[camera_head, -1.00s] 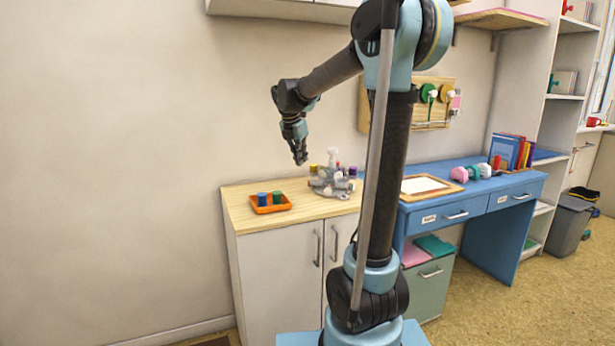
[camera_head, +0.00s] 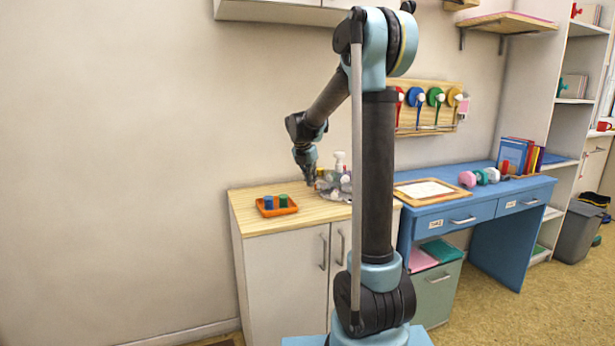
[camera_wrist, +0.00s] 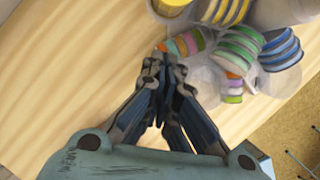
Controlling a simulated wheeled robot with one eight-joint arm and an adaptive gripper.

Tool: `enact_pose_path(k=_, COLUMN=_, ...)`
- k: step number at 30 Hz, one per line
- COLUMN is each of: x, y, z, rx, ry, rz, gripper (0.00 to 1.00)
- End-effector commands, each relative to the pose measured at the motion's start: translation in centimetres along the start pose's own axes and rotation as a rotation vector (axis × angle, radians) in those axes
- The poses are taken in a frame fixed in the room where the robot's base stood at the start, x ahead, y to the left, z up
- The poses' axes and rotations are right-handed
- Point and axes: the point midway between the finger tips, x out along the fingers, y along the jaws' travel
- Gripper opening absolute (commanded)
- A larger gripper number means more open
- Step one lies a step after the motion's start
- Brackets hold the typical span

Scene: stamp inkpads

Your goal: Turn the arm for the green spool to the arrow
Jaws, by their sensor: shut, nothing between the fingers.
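A grey device (camera_head: 334,183) stands on the wooden cabinet top, partly behind my column in the head view. In the wrist view its several grey lobes carry striped rolls: a green one (camera_wrist: 237,50), a blue one (camera_wrist: 282,48) and a yellow one (camera_wrist: 171,7) at the top edge. Small multicoloured rolls (camera_wrist: 183,43) lie nearer my fingertips. I cannot make out a clear arrow. My gripper (camera_wrist: 160,62) is shut and empty, its tips just beside the small rolls; whether they touch is unclear. In the head view my gripper (camera_head: 310,182) is low at the device's left side.
An orange tray (camera_head: 292,209) with a blue and a green cylinder stands left on the cabinet (camera_head: 245,222). A wall board (camera_head: 446,83) carries red, blue, green and yellow discs. The blue desk (camera_head: 450,190) holds a framed sheet and dumbbells. Bare wood lies left of my gripper.

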Motion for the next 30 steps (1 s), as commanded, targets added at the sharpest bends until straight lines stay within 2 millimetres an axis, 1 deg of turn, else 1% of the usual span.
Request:
enact_pose_path(k=1, x=0.3, y=-0.1, z=0.7, rx=0.004, ry=0.0, rz=-0.001, gripper=0.0)
enact_pose_path(k=6, x=0.8, y=0.0, z=2.0, rx=0.001, ry=0.0, rz=0.0, gripper=0.0)
enact_pose_path(k=11, x=0.9, y=-0.1, z=2.4, rx=0.001, ry=0.0, rz=0.0, gripper=0.0)
enact_pose_path(k=24, x=1.0, y=-0.2, z=2.6, rx=0.01, ry=0.0, rz=-0.005, gripper=0.0)
enact_pose_path(k=28, x=1.3, y=-0.7, z=3.3, rx=0.037, ry=0.0, rz=-0.016, gripper=0.0)
enact_pose_path(k=30, x=1.6, y=-1.3, z=3.9, rx=0.062, ry=0.0, rz=-0.026, gripper=0.0)
